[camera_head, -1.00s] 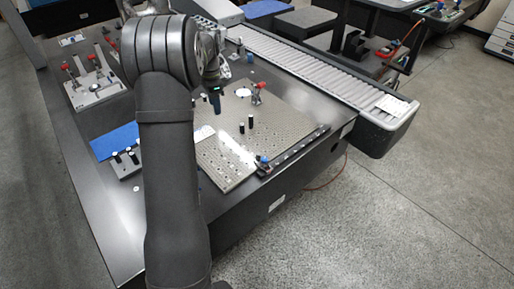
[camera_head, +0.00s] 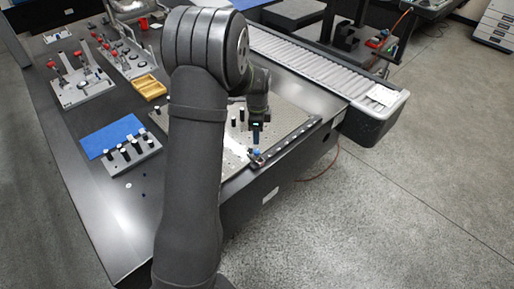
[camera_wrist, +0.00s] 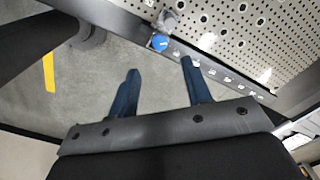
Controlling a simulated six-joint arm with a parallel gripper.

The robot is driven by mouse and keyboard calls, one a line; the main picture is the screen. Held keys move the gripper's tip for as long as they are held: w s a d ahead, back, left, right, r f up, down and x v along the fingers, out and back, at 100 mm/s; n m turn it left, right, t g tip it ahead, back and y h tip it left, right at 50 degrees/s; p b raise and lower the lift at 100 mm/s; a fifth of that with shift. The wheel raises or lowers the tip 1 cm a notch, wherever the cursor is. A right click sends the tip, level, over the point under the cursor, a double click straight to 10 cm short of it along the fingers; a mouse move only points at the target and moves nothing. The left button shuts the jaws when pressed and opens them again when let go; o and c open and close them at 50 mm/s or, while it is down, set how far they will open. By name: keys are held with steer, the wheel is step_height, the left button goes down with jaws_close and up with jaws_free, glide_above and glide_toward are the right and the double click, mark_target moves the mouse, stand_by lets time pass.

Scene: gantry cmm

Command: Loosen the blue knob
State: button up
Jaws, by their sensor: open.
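The blue knob (camera_wrist: 159,42) shows in the wrist view, at the front edge of the perforated plate (camera_wrist: 235,30), beside a dark rail. In the head view the blue knob (camera_head: 256,152) is small, near the plate's lower corner. My gripper (camera_head: 256,138) is just above it in the head view. In the wrist view my gripper (camera_wrist: 158,66) is open, its two blue fingers apart with nothing between them. The knob lies beyond the fingertips, between their lines and not touching them. The knob's far side is hard to make out.
A dark rail (camera_head: 290,140) with several light marks runs along the plate's edge. A block with black pegs (camera_head: 128,155) and a blue mat (camera_head: 111,136) lie to the left. A yellow tray (camera_head: 150,88) and red-handled clamps (camera_head: 78,80) stand farther back. A roller conveyor (camera_head: 310,65) runs behind the plate.

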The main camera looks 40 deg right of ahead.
mark_target(257, 151)
step_height(257, 151, down, 8)
steer(key=shift+f, duration=0.2)
